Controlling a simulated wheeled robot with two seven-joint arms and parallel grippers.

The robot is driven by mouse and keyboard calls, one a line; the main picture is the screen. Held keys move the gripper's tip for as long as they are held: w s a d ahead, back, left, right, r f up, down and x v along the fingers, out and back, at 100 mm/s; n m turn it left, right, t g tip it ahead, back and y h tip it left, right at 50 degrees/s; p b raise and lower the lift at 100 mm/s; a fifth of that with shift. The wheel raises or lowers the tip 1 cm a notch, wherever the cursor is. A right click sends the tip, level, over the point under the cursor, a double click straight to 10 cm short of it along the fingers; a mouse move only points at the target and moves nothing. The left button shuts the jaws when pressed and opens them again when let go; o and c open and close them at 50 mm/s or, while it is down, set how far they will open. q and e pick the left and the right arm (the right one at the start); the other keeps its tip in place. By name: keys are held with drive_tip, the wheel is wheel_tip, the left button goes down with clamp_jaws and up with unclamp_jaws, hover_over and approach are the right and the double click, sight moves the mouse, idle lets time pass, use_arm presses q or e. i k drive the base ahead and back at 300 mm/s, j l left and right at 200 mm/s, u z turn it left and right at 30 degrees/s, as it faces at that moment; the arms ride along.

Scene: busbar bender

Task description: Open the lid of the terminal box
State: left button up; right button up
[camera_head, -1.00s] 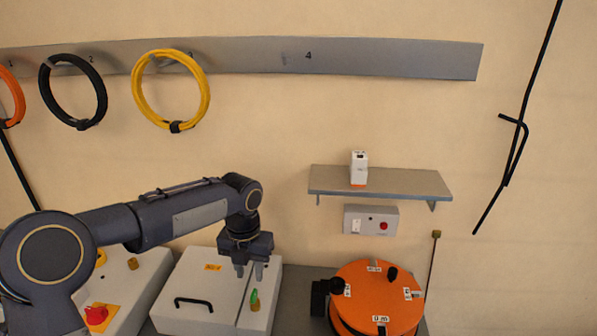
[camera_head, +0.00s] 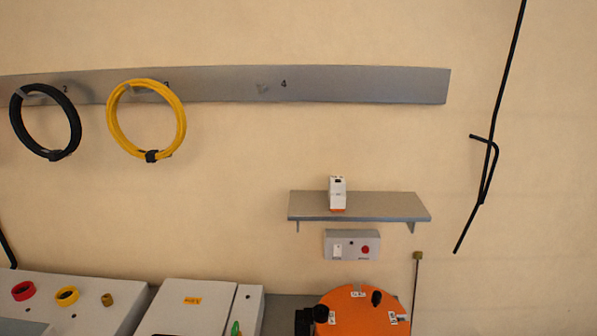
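The terminal box appears to be the white box (camera_head: 190,309) with a small yellow label, at the bottom of the head view. Its top lies flat and looks shut; a seam separates a narrow strip (camera_head: 248,309) on its right. A green piece (camera_head: 236,328) shows on that strip at the bottom edge. The front of the box is cut off by the picture edge. Neither of my grippers is in view.
An orange round drum (camera_head: 352,312) stands right of the box. Left is a white panel (camera_head: 85,310) with a red ring (camera_head: 22,290) and a yellow ring (camera_head: 66,295). Above are a shelf (camera_head: 360,206) and a switch box (camera_head: 352,245). Coils hang on the wall rail (camera_head: 350,85).

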sight(180, 307)
drive_tip(key=j, duration=0.95)
drive_tip(key=i+j, duration=0.15)
drive_tip(key=j, duration=0.8)
drive_tip(key=z, duration=0.05)
